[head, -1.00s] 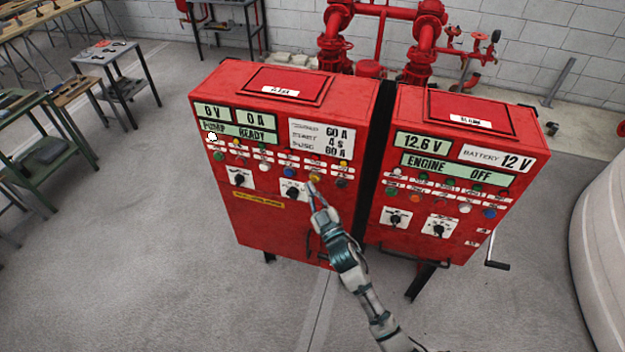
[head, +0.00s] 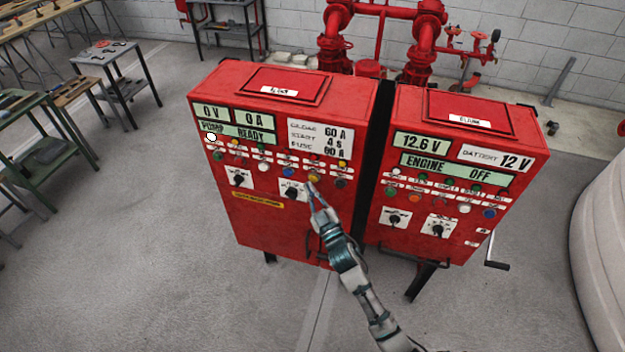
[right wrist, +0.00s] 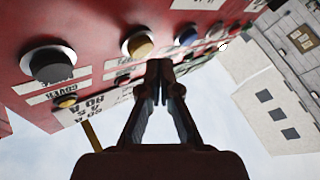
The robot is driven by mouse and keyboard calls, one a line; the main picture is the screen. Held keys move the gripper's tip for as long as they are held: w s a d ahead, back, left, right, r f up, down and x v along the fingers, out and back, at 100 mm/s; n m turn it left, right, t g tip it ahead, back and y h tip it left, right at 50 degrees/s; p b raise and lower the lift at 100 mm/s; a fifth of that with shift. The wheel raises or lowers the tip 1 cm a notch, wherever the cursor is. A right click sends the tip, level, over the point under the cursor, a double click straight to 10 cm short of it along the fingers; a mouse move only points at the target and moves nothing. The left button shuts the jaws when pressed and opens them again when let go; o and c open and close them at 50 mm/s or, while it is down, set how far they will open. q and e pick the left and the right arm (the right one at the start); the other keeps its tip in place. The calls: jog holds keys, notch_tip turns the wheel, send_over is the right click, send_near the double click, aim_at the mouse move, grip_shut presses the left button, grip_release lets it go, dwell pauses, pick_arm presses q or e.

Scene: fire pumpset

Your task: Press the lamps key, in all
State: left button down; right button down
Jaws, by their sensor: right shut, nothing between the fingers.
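Two red control cabinets stand side by side. The left cabinet (head: 262,228) has a READY display and a row of coloured buttons. A yellow button (head: 314,177) sits right of a blue button (head: 289,172); the button labels are too small to read, so I cannot tell which is the lamps key. My right gripper (head: 312,189) is shut and empty, its tip just in front of the panel by the yellow button. In the right wrist view the shut fingertips (right wrist: 160,72) are beside the yellow button (right wrist: 140,45); contact is unclear. My left gripper is not in view.
The right cabinet (head: 405,255) shows ENGINE OFF and has its own buttons and knobs. A black rotary knob (head: 292,192) is close left of my gripper. A handle (head: 314,245) is below it. Red pipes (head: 383,12) stand behind. The floor in front is clear.

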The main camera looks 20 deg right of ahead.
jog(key=shift+w+d, duration=0.25)
jog(key=shift+w, duration=0.05)
jog(key=shift+a+r, duration=0.1)
jog(key=shift+a, duration=0.05)
jog(key=shift+w+d, duration=0.35)
dwell(0.7)
jog(key=shift+s, duration=0.1)
jog(key=shift+s+a+p, duration=0.4)
jog(key=shift+s+a, duration=0.1)
jog(key=shift+s, duration=0.15)
